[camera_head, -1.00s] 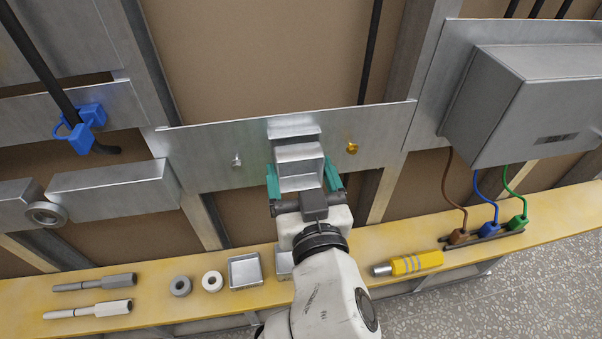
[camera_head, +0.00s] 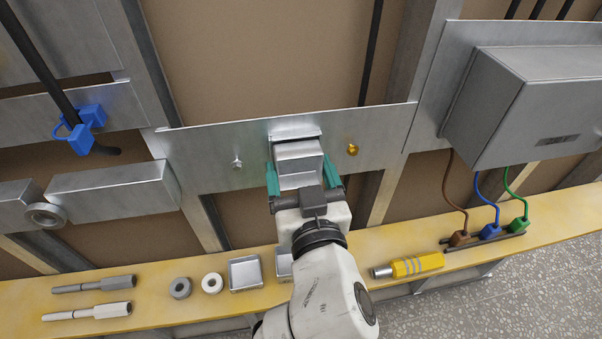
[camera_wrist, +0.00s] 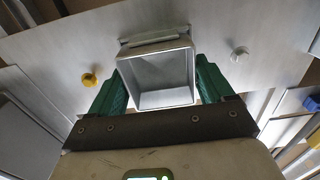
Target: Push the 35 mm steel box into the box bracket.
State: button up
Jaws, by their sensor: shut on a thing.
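A square, hollow steel box (camera_head: 299,160) sits between the green fingers of my gripper (camera_head: 300,172), which is shut on its two sides. In the wrist view the open side of the steel box (camera_wrist: 155,80) faces my gripper (camera_wrist: 157,82). The box bracket (camera_head: 295,133) is on the metal plate (camera_head: 220,150) on the wall. Its upper lip shows just above the box, and it also shows in the wrist view (camera_wrist: 154,41). The box is at the bracket's mouth or partly in it; its depth cannot be told, as the box hides the bracket's inside.
A silver knob (camera_head: 237,163) and a brass knob (camera_head: 352,149) stick out of the plate on either side. A grey cabinet (camera_head: 530,105) is at upper right. The yellow ledge (camera_head: 350,255) below holds rings (camera_head: 212,283), a square tray (camera_head: 245,272) and a yellow-handled tool (camera_head: 415,264).

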jog(key=shift+w+a, duration=0.1)
jog(key=shift+w, duration=0.3)
jog(key=o, duration=1)
jog(key=shift+s+f, duration=0.1)
jog(key=shift+s, duration=0.45)
jog(key=shift+b+v, duration=1.6)
jog(key=shift+v, duration=3.35)
jog(key=shift+w, duration=0.1)
jog(key=shift+c, duration=0.5)
